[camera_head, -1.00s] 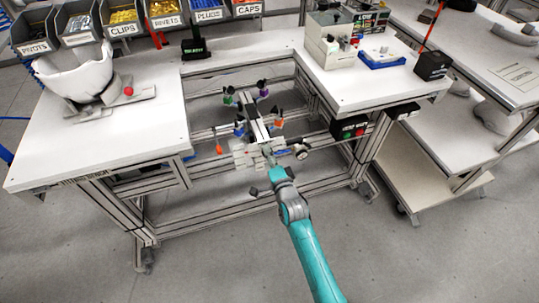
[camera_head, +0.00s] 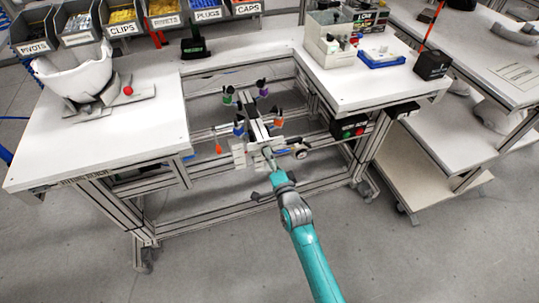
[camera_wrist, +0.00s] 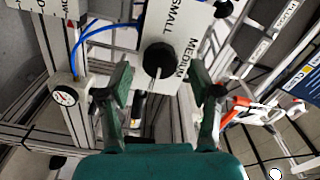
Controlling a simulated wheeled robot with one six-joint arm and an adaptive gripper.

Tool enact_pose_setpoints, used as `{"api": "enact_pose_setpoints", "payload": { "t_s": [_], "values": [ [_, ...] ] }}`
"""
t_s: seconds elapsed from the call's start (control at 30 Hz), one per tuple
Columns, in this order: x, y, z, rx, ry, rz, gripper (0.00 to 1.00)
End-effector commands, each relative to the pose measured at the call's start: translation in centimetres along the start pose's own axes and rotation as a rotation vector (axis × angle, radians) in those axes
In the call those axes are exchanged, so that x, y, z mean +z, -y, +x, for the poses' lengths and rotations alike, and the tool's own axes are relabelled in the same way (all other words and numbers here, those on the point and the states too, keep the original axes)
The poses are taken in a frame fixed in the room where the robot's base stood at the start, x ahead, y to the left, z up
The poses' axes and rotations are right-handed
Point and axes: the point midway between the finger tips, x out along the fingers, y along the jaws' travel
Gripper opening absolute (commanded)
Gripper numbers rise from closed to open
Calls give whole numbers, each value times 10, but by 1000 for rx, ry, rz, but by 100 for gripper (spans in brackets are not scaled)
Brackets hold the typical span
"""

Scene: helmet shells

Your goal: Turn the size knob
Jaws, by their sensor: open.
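The size knob (camera_wrist: 160,60) is a round black knob on a white panel (camera_wrist: 175,22) marked SMALL and MEDIUM in the wrist view. My gripper (camera_wrist: 158,84) is open, with one dark green finger to the left of the knob's line and one to the right. The knob shows beyond the fingertips, between them in the picture; I see no contact. In the head view my gripper (camera_head: 269,158) is at the near end of the fixture (camera_head: 257,127) inside the bench gap. The knob is too small to make out there.
A round dial (camera_wrist: 65,96) and a blue hose (camera_wrist: 98,25) are left of the panel in the wrist view. Aluminium rails surround the fixture. The white bench (camera_head: 120,140) extends to the left, with a white helmet shell (camera_head: 78,75) on it. A control box (camera_head: 350,129) hangs at right.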

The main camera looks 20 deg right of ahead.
Motion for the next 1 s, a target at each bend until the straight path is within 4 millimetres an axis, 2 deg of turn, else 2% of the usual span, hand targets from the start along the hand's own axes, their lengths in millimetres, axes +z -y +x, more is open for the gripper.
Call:
{"api": "enact_pose_setpoints", "payload": {
  "t_s": [0.3,0.5,0.7,1.0],
  "values": [
    [0,-1,-61,3,1,0,64],
    [0,-1,-88,3,1,1,64],
    [0,-1,-100,2,0,1,64],
    [0,0,-101,1,0,0,64]
  ]
}}
